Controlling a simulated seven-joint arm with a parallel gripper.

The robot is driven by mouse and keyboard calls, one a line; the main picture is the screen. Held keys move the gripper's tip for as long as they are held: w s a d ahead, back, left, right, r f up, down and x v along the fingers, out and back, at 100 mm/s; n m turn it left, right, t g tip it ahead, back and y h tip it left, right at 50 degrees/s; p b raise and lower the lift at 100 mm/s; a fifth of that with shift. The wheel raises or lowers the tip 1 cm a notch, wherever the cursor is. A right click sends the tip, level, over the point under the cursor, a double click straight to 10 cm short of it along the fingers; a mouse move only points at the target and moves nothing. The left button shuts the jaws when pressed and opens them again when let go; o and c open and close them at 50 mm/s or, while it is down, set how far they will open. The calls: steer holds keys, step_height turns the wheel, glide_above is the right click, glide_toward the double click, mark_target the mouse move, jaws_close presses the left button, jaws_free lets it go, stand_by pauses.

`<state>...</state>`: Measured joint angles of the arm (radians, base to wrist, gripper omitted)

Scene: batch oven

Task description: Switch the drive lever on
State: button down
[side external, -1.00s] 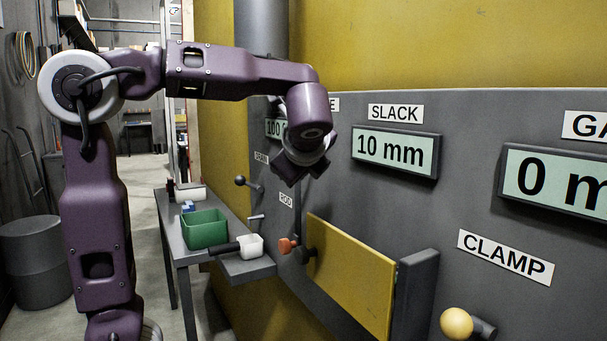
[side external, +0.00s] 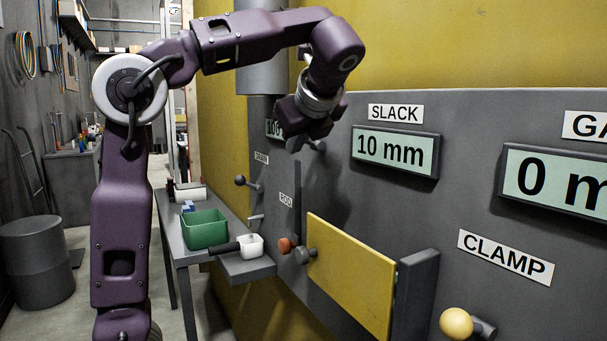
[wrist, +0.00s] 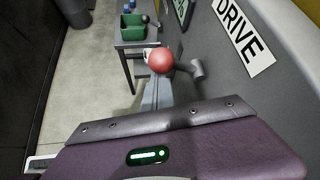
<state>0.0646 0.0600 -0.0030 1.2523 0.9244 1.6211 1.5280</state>
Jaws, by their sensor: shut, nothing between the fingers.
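The drive lever has a red ball knob (wrist: 160,61) and a grey hub (wrist: 197,70), below the DRIVE label (wrist: 245,38) in the wrist view. In the side view a grey part (side external: 318,145), seemingly its hub, shows just right of my gripper; the knob is hidden there. My gripper (side external: 294,144) is shut and empty, close in front of the panel. Its fingers (wrist: 157,94) reach towards the knob in the wrist view. I cannot tell whether they touch it.
Another orange-red knob (side external: 286,245) sits lower, beside a yellow plate (side external: 350,275) sticking out from the panel. The SLACK display (side external: 395,150) is right of my gripper.

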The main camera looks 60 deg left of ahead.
steer(key=shift+w+r, duration=0.1)
steer(key=shift+r, duration=0.45)
stand_by(0.4)
steer(key=d+r, duration=0.2)
steer(key=d, duration=0.7)
steer(key=shift+w+d, duration=0.15)
steer(key=shift+w, duration=0.15)
steer(key=shift+f, duration=0.1)
